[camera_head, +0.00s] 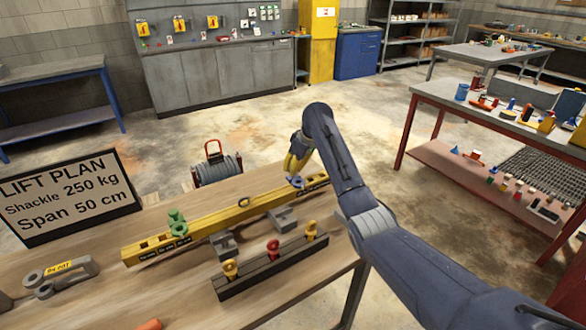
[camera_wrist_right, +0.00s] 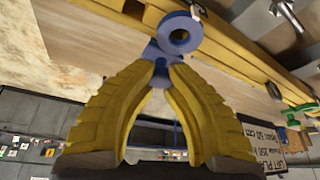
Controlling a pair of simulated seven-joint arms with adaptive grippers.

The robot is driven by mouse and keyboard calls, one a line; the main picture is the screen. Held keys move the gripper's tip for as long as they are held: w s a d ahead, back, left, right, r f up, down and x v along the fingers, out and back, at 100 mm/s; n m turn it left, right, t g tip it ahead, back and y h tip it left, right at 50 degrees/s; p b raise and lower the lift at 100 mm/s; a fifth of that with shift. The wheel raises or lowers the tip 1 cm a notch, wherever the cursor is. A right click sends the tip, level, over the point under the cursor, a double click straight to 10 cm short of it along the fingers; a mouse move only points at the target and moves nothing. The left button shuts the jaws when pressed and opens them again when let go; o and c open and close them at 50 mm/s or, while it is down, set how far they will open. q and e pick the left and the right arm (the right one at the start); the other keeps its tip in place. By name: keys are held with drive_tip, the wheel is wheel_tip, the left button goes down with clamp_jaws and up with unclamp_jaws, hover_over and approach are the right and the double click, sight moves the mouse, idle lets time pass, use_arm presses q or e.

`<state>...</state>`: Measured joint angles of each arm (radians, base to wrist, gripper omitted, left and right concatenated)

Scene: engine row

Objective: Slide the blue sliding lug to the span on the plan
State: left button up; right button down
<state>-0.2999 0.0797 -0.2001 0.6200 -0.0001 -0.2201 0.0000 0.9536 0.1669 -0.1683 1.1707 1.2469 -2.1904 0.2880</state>
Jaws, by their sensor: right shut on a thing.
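A yellow lifting beam (camera_head: 215,217) with black marked labels lies across the wooden bench on grey supports. The blue sliding lug (camera_head: 296,182), with a round eye, is at the beam's right part; its eye shows large in the right wrist view (camera_wrist_right: 180,34). A green lug (camera_head: 178,226) sits near the beam's left end. My right gripper (camera_head: 298,160) has its yellow fingers (camera_wrist_right: 163,72) shut on the blue lug's tab. The plan sign (camera_head: 68,197) reads Shackle 250 kg, Span 50 cm. My left gripper is not in view.
A dark rack (camera_head: 262,276) with yellow and red eye pieces stands in front of the beam. A grey shackle (camera_head: 62,277) with a yellow tag lies at the bench's left. A cable reel (camera_head: 217,168) stands behind the bench.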

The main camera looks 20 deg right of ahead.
drive_tip(key=d, duration=0.2)
drive_tip(key=w+d, duration=0.1)
drive_tip(key=d, duration=0.1)
drive_tip(key=shift+w+d+r, duration=0.1)
drive_tip(key=shift+w+d, duration=0.1)
drive_tip(key=shift+d, duration=0.05)
drive_tip(key=c, duration=1.6)
unclamp_jaws()
drive_tip(key=shift+w, duration=0.1)
drive_tip(key=o, duration=0.4)
drive_tip(key=shift+o, duration=0.2)
drive_tip(key=v, duration=1.2)
drive_tip(key=shift+d, duration=0.1)
